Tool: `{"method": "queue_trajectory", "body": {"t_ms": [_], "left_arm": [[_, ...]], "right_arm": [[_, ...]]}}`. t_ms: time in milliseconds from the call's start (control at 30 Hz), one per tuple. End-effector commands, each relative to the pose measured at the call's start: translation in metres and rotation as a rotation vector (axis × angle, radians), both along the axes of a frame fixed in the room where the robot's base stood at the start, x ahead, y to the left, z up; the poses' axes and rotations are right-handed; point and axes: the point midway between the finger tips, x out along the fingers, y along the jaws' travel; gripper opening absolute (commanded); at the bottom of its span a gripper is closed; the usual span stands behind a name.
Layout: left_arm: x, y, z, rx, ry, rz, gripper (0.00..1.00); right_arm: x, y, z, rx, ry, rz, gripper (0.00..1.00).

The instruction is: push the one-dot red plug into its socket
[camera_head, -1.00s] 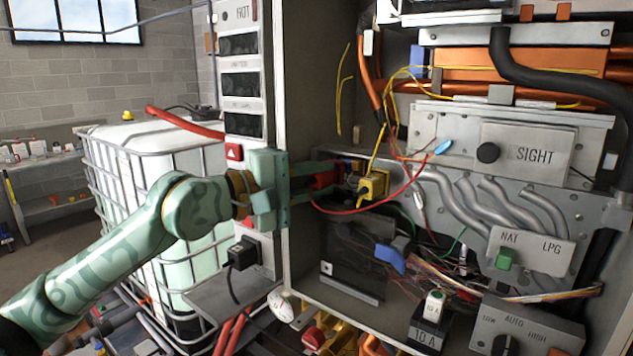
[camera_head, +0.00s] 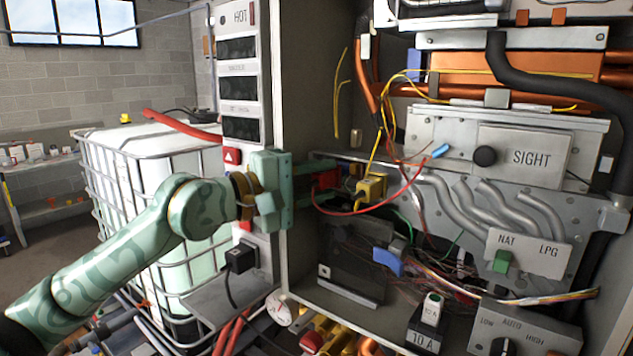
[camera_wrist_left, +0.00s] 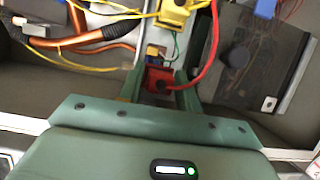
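The red plug (camera_head: 326,180) is at the left side of the open heater cabinet, beside small blue and yellow parts. It also shows in the left wrist view (camera_wrist_left: 160,79). A red wire (camera_head: 385,203) loops nearby. My left gripper (camera_head: 318,179) reaches in from the left, its fingers either side of the plug. The fingers look open, with a narrow gap to the plug. In the left wrist view my left gripper (camera_wrist_left: 161,82) straddles the plug. Its dot marking is too small to read. The socket face is hidden, so I cannot tell how deep the plug sits. My right gripper is out of view.
A yellow block (camera_head: 371,188) with yellow wires stands just right of the plug. A dark panel (camera_head: 355,262) and a blue connector (camera_head: 388,261) lie below. The cabinet's left wall edge (camera_head: 297,90) rises close to my left gripper.

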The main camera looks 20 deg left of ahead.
Motion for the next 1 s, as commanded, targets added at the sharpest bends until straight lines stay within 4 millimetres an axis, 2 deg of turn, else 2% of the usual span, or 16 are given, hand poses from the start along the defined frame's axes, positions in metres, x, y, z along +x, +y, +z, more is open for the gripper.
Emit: {"method": "queue_trajectory", "body": {"t_ms": [333,467,667,1000], "left_arm": [[-0.001,0.001,0.0,0.0,0.0,0.001,0.5],[-0.007,0.008,-0.001,0.0,0.0,0.003,0.5],[-0.036,0.036,-0.004,0.005,0.0,0.005,0.5],[-0.095,0.091,-0.008,0.006,0.005,0.006,0.5]], "right_arm": [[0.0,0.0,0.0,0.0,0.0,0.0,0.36],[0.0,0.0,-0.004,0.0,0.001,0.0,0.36],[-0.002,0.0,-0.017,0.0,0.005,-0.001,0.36],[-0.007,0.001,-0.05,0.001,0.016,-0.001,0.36]]}}
